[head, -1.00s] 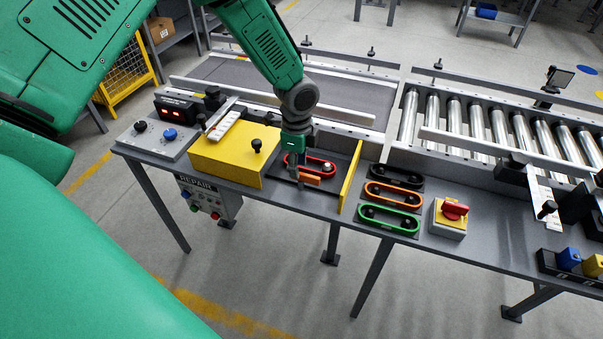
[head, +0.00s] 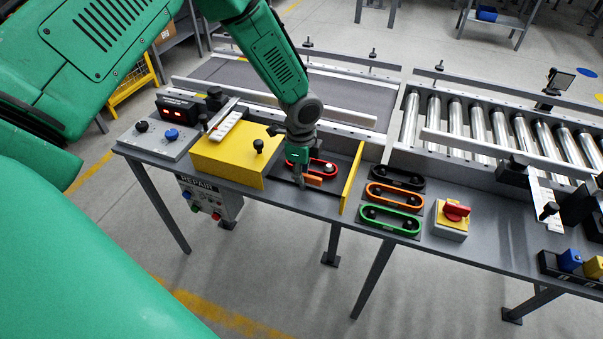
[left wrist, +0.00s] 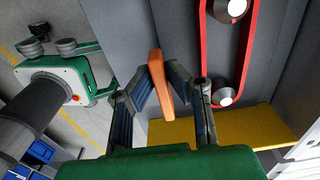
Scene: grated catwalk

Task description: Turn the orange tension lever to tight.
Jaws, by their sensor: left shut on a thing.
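The orange tension lever (left wrist: 159,80) lies between the fingers of my left gripper (left wrist: 172,78) in the left wrist view. In the head view the lever (head: 314,181) shows as a small orange bar at the front of the bay, beside the left gripper (head: 301,183). The left gripper is shut on the lever. A red belt (head: 325,168) on two pulleys lies just behind it, and it also shows in the left wrist view (left wrist: 205,50). Part of the belt is hidden by the gripper in the head view. My right gripper is not in view.
A yellow cover (head: 228,158) stands left of the bay and a yellow plate (head: 352,178) right of it. A roller conveyor (head: 490,125) runs behind.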

